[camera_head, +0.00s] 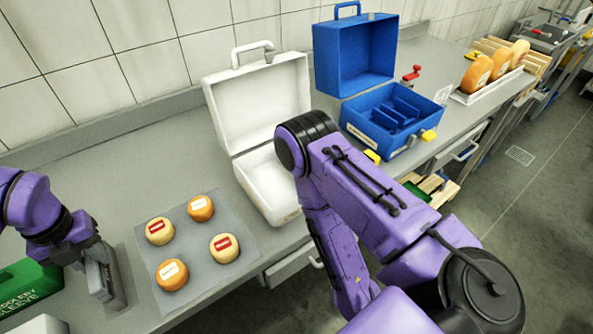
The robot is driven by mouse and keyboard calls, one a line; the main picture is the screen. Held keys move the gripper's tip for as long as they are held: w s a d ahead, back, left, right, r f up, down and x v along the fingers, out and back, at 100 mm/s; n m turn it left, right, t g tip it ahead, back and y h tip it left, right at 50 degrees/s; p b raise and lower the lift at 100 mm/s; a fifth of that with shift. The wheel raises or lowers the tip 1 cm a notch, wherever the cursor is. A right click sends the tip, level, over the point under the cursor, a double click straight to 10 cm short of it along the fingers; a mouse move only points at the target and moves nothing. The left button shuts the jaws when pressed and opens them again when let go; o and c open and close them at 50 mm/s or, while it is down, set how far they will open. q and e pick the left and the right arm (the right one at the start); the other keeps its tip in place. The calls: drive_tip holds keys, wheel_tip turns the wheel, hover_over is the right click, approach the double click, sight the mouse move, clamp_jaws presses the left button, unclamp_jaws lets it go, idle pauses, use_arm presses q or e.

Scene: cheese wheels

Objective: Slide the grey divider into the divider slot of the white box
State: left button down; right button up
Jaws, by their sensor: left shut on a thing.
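The white box (255,178) stands open on the counter with its lid (258,100) raised against the back. My right arm covers part of its inside, and I cannot make out the divider slot. My left gripper (92,262) is low at the left, to the left of the cheese mat and well apart from the white box. It is shut on a grey upright piece, which looks like the grey divider (103,280); gripper and piece are hard to tell apart. My right arm crosses the middle and right, and its gripper is out of sight.
Several small cheese wheels (224,248) lie on a grey mat (196,238) between my left gripper and the white box. A green box (28,286) is at the far left. An open blue box (388,120) stands right of the white box. Larger cheeses (477,73) stand farther right.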

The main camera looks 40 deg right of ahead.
use_arm(q)
drive_tip(key=shift+r+p, duration=2.4)
drive_tip(key=shift+r, duration=0.6)
wheel_tip(320, 180, up, 3)
drive_tip(key=p, duration=0.3)
